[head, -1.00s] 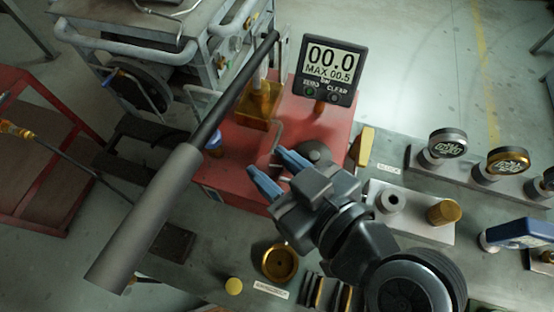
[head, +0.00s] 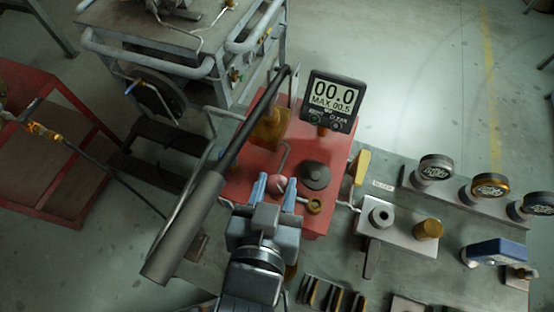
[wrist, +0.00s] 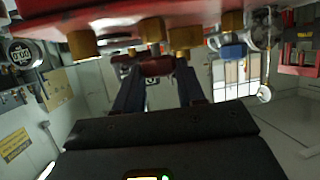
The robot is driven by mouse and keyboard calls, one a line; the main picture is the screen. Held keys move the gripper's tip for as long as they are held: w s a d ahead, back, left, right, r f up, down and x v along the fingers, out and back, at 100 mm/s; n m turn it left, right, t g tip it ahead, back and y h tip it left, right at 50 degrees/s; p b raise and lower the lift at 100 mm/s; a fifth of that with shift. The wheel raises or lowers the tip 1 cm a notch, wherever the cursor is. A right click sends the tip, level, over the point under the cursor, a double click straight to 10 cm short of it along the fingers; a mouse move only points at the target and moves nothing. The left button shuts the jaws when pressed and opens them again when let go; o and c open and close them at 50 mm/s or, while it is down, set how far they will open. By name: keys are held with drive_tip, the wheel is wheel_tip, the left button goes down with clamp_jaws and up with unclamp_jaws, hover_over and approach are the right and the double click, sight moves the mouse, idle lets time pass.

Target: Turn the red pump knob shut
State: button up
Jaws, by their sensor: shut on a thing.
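The red pump knob (head: 278,183) sits at the front of the red pump body (head: 330,151). My gripper (head: 276,187) reaches it from the front, with one blue fingertip on each side of the knob. In the wrist view the dark red knob (wrist: 157,66) shows between the two dark fingers (wrist: 158,84), and the jaws are shut on it. The digital gauge (head: 332,100) on the pump reads 00.0 with MAX 00.5. How far the knob is turned cannot be told.
The long grey pump lever (head: 187,228) slants up just left of my gripper. A black round cap (head: 315,176) and a brass fitting (head: 314,206) are close on the right. A grey block (head: 399,232) and several gauges stand further right on the bench.

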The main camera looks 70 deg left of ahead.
drive_tip(key=shift+s+r+m+t+h+p, duration=0.1)
drive_tip(key=shift+m+t+h+p, duration=0.2)
drive_tip(key=shift+m+t+p, duration=0.2)
drive_tip(key=shift+m, duration=0.3)
drive_tip(key=o, duration=1)
drive_tip(key=shift+t, duration=0.3)
drive_tip(key=shift+o, duration=0.2)
drive_tip(key=b+v, duration=0.1)
drive_tip(key=v, duration=0.6)
drive_tip(key=shift+s+d, duration=0.2)
drive_tip(key=shift+r, duration=0.1)
